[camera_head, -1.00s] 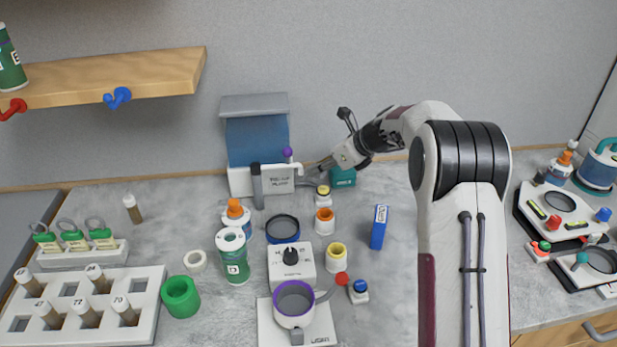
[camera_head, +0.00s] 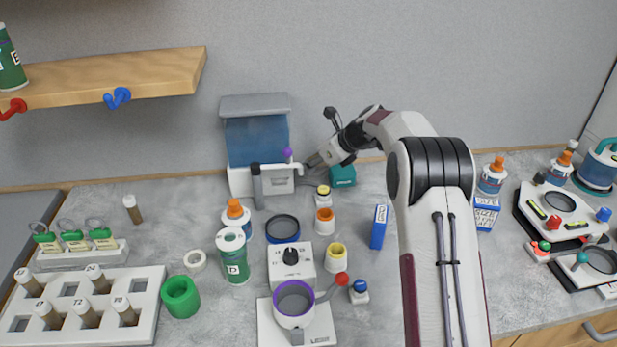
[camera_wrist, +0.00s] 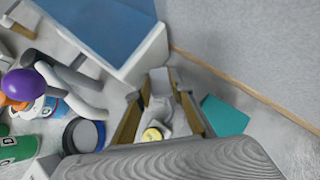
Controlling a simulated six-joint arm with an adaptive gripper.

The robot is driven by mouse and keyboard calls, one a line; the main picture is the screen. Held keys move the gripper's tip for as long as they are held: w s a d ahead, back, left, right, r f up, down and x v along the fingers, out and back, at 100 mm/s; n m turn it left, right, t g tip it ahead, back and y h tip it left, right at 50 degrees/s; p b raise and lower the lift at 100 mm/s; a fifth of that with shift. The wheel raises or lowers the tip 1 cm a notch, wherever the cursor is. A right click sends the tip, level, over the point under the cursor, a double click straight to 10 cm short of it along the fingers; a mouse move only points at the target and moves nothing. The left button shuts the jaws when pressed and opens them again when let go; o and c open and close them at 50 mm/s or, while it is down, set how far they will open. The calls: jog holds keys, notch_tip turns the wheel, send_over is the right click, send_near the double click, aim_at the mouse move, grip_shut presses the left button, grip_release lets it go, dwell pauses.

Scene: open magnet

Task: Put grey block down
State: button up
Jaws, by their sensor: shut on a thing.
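My gripper (camera_head: 313,160) reaches in at the back of the table, just right of the white-and-blue apparatus (camera_head: 257,140) and near its white lever. In the wrist view, my gripper (camera_wrist: 160,90) is shut, with a small light-grey piece between its two fingers. This looks like the grey block (camera_wrist: 160,82), but its outline is partly hidden by the fingers. In the head view I cannot make the block out clearly. A small bottle with a yellow ring (camera_head: 323,192) stands below and slightly right of the gripper; its yellow ring (camera_wrist: 152,135) also shows in the wrist view.
A black-rimmed dish (camera_head: 283,229), an orange-ringed jar (camera_head: 324,221) and a blue box (camera_head: 379,227) stand in front. Bare table lies left of the apparatus.

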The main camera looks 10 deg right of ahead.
dwell(0.3)
notch_tip(320, 180, down, 4)
jog(key=shift+f, duration=0.15)
jog(key=shift+w+a+f, duration=0.1)
jog(key=shift+w+f, duration=0.1)
jog(key=shift+f, duration=0.15)
jog(key=shift+f, duration=0.1)
jog(key=o, duration=0.4)
dwell(0.3)
jog(key=shift+s+r, duration=0.15)
jog(key=shift+r, duration=0.2)
jog(key=v, duration=1.1)
jog(key=shift+d+r, duration=0.2)
jog(key=shift+d, duration=0.05)
